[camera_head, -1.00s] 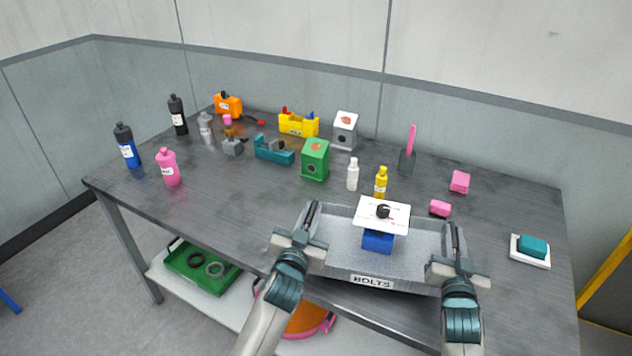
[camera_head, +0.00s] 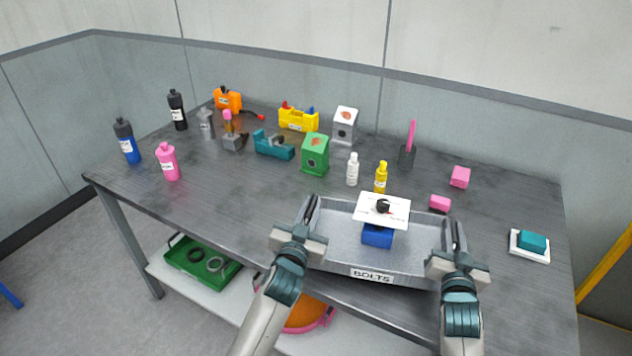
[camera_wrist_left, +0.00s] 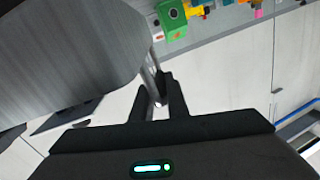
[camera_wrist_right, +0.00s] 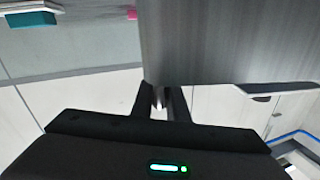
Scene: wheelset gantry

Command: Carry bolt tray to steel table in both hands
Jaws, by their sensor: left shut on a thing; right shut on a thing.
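The grey bolt tray (camera_head: 340,255), labelled BOLTS, is at the front right of the steel table (camera_head: 240,205). A blue block (camera_head: 377,236) and a white card with a dark round knob (camera_head: 383,209) show within its outline. My left gripper (camera_head: 309,215) is shut on the tray's left wall, and my right gripper (camera_head: 454,238) is shut on its right wall. The tray wall also shows between the fingers in the left wrist view (camera_wrist_left: 157,92) and the right wrist view (camera_wrist_right: 159,98). Whether the tray's underside touches the table is hidden.
Behind the tray stand a white bottle (camera_head: 352,170), a yellow bottle (camera_head: 380,177) and a pink block (camera_head: 439,203). A teal sponge on a white dish (camera_head: 529,246) lies to the right. Several bottles and fixtures fill the left and back.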

